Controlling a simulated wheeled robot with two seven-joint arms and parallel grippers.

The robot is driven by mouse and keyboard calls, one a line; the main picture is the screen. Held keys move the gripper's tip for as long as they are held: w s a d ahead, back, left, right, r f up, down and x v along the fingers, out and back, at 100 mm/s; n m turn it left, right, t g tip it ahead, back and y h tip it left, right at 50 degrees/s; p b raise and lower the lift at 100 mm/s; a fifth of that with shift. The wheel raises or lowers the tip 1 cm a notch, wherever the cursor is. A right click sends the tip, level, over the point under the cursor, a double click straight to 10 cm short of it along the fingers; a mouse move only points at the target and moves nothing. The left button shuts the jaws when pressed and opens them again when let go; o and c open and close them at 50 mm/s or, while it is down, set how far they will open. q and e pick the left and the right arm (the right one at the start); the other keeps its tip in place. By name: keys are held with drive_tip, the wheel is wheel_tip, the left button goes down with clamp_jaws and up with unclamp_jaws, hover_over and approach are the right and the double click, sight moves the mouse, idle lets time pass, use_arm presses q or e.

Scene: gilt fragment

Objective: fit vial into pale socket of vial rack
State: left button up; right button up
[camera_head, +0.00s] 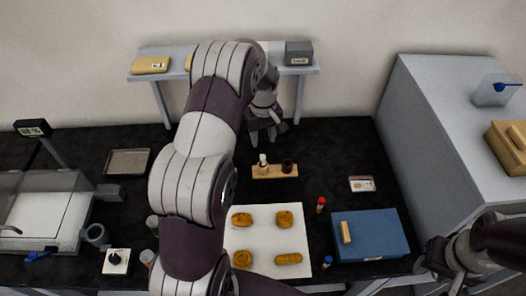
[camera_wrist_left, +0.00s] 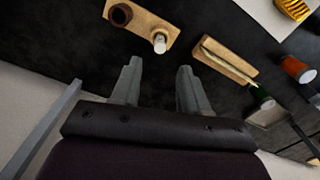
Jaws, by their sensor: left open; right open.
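The wooden vial rack (camera_head: 275,174) lies on the dark bench; it also shows in the left wrist view (camera_wrist_left: 143,20). A white vial with a pale top (camera_head: 263,159) stands upright at the rack's left end, and its base hides the socket there. The vial also shows in the left wrist view (camera_wrist_left: 160,42). A dark brown socket (camera_head: 288,167) at the rack's right end looks empty. My left gripper (camera_head: 268,135) is open and empty behind the rack; its fingers (camera_wrist_left: 158,78) point towards the vial without touching it. My right gripper (camera_head: 440,262) is open at lower right, far from the rack.
A white sheet (camera_head: 262,218) with several golden pieces lies in front of the rack. A blue box (camera_head: 370,237) and a red-capped vial (camera_head: 321,205) stand to its right. A shelf (camera_head: 225,75) stands behind. My left arm hides the bench's middle left.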

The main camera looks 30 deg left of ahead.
use_arm(q)
drive_tip(key=s+d+r+m, duration=0.3)
drive_tip(key=s+d+m, duration=0.2)
drive_tip(key=s, duration=0.5)
drive_tip(key=s+d+r+m+t, duration=0.1)
drive_tip(key=s+d+r+m, duration=0.2)
drive_tip(key=s, duration=0.7)
drive_tip(key=d+m, duration=0.2)
drive_tip(key=d, duration=0.2)
drive_tip(key=shift+r, duration=0.15)
